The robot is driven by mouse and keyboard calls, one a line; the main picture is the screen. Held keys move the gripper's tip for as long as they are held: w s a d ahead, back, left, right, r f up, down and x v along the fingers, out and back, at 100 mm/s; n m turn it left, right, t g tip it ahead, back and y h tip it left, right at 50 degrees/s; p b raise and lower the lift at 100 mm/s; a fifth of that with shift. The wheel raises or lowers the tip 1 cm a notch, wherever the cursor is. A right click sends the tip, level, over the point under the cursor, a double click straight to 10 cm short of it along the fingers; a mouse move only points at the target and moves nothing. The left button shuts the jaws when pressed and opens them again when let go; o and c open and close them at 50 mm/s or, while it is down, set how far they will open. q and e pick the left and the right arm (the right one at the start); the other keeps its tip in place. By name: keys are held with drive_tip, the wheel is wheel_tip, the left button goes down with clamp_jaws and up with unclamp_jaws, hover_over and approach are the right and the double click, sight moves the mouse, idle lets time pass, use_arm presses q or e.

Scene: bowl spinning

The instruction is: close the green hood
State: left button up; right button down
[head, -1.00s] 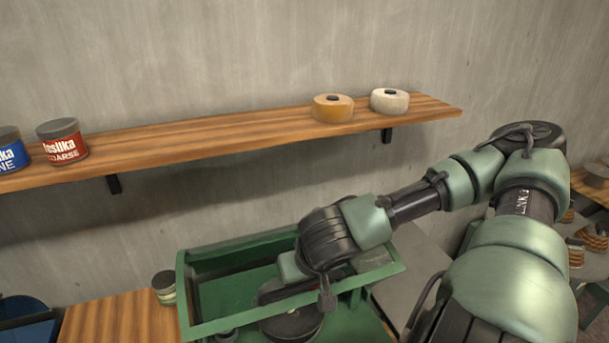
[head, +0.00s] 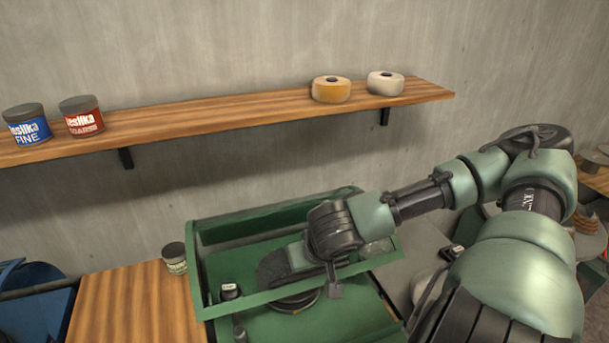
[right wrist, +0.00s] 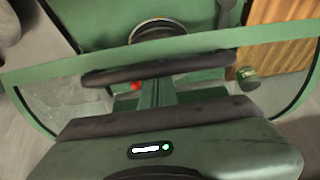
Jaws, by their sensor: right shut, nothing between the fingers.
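The green hood (head: 250,300) is a green frame with clear side panels. It stands over the green machine (head: 345,318) in the head view; its front bar (right wrist: 60,67) crosses the right wrist view. A dark round wheel or bowl (head: 295,303) lies beneath it, partly hidden by my arm. My right gripper (head: 280,267) reaches over the front bar from the right, its fingertips hard to make out there. In the right wrist view my right gripper (right wrist: 158,76) is shut and empty, close to the bar; contact is unclear. My left gripper is out of view.
A wooden shelf (head: 220,116) on the wall holds two cans and two rolls. A small jar (head: 174,258) stands on the wooden table (head: 130,305) left of the machine. A blue object (head: 30,285) is at the far left. Shelving with several items is at the right.

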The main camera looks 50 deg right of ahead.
drive_tip(key=shift+s+a+f, duration=0.25)
drive_tip(key=shift+s+f, duration=0.25)
drive_tip(key=shift+s, duration=0.05)
drive_tip(key=shift+s+a+f, duration=0.25)
drive_tip(key=shift+s+f, duration=0.25)
drive_tip(key=shift+s, duration=0.05)
drive_tip(key=s+a+f, duration=0.2)
drive_tip(key=s+f, duration=0.3)
drive_tip(key=f, duration=0.1)
drive_tip(key=shift+a, duration=0.25)
drive_tip(key=shift+r+p, duration=0.1)
drive_tip(key=shift+p, duration=0.3)
